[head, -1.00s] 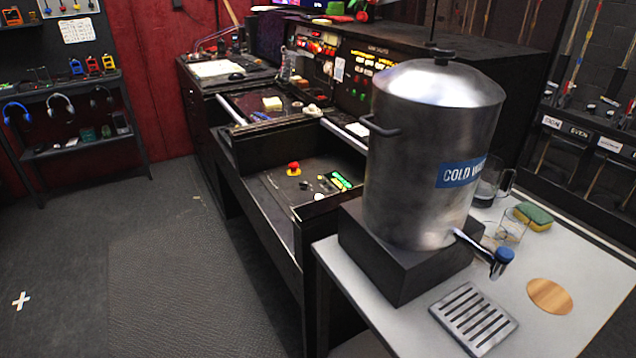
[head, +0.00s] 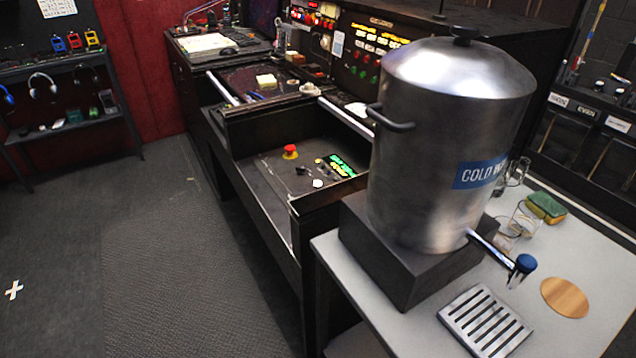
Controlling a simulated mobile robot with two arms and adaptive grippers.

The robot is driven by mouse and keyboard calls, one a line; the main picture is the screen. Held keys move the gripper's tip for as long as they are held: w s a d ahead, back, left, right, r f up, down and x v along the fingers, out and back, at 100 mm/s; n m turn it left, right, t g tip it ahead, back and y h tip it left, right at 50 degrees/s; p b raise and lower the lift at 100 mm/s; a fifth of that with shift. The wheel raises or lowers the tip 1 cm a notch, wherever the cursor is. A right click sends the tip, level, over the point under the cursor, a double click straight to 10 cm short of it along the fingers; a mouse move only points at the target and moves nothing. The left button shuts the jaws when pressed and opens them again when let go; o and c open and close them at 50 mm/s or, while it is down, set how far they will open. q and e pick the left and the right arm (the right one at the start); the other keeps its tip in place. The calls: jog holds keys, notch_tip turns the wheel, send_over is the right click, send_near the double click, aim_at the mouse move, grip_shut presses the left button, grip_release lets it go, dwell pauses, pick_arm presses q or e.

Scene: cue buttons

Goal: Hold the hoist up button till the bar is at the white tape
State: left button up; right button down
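I cannot read which button is the hoist up one. The bar and its white tape do not show clearly. Neither of my grippers is in view.
A large steel water urn (head: 430,130) stands on a black block on a white table (head: 370,290) at the right. A drip grate (head: 487,322), wooden disc (head: 565,297), glasses and sponge (head: 546,207) lie there. The floor (head: 160,270) at the left is clear.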

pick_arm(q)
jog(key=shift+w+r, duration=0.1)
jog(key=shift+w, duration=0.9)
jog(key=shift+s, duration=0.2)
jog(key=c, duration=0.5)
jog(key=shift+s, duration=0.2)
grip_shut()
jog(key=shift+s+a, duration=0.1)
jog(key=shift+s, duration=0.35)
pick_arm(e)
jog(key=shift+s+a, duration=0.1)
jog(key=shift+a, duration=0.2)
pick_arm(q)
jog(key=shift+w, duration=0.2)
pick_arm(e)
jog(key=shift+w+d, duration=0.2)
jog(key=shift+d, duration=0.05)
